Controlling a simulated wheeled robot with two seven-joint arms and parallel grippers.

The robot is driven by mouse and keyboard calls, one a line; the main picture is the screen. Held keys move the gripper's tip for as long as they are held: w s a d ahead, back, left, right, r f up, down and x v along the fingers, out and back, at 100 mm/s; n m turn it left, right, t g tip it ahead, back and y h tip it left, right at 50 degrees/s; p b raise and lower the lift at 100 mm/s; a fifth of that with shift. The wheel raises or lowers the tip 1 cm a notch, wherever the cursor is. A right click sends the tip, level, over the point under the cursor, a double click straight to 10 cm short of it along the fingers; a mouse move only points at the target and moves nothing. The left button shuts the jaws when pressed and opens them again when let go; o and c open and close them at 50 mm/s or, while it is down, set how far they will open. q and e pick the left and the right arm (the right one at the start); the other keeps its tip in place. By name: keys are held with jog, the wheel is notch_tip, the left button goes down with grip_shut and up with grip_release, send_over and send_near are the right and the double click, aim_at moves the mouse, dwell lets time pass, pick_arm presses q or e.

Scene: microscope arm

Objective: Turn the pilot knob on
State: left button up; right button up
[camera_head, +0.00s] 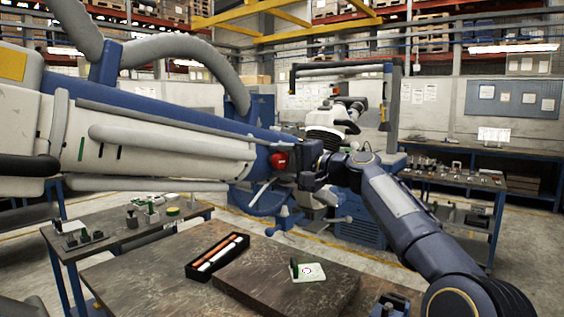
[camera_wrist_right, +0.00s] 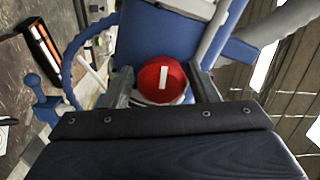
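The red pilot knob (camera_head: 279,159) sits on the side of the big white and blue microscope arm (camera_head: 165,140). In the right wrist view the red knob (camera_wrist_right: 163,82) is round, with a white bar standing nearly upright on its face. My right gripper (camera_head: 297,163) is at the knob in the head view. In the wrist view its two fingers stand apart, one on each side of the knob, with visible gaps; the gripper (camera_wrist_right: 160,72) is open and holds nothing. Whether the fingertips reach past the knob's face is hard to tell. My left gripper is not in view.
A dark table (camera_head: 150,285) below holds a black tray (camera_head: 218,256) with white and orange rods, and a small pale plate (camera_head: 308,272). A side bench (camera_head: 130,228) with small parts is at left. Hoses and rails of the microscope arm surround the knob.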

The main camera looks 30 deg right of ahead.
jog(key=shift+o, duration=0.9)
jog(key=b+v, duration=0.2)
jog(key=v, duration=0.5)
jog(key=shift+s+d, duration=0.2)
jog(key=shift+s, duration=0.2)
